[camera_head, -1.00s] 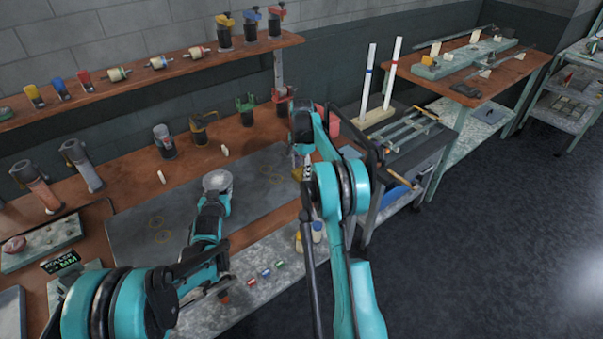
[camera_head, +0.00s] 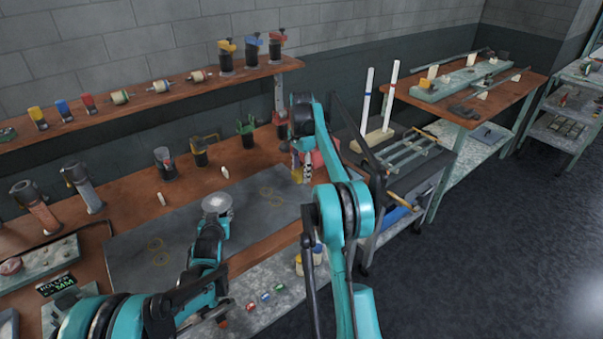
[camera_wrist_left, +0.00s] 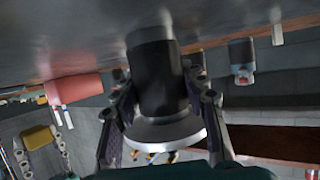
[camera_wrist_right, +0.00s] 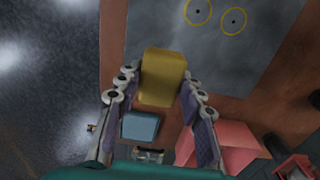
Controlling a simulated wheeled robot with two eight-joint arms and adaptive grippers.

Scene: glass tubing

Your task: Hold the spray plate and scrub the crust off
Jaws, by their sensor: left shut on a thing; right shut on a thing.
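The spray plate (camera_head: 217,204) is a pale grey disc on a black cylinder, over the dark mat at the front of the bench. My left gripper (camera_head: 213,222) is shut on it. The left wrist view shows the black cylinder (camera_wrist_left: 156,75) between the fingers and the pale disc (camera_wrist_left: 165,132) edge-on. Crust on the disc cannot be made out. My right gripper (camera_head: 300,168) is shut on a yellow block (camera_wrist_right: 163,78), perhaps a scrubbing sponge, seen between its fingers in the right wrist view. The block is over the mat's right end, apart from the plate.
The grey mat (camera_head: 180,235) is mostly bare, with yellow rings. Dark cups (camera_head: 165,163) and a green holder (camera_head: 245,135) stand behind it. A pink block (camera_wrist_right: 222,146) is near the right gripper. A cart with metal rails (camera_head: 410,150) stands at the right.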

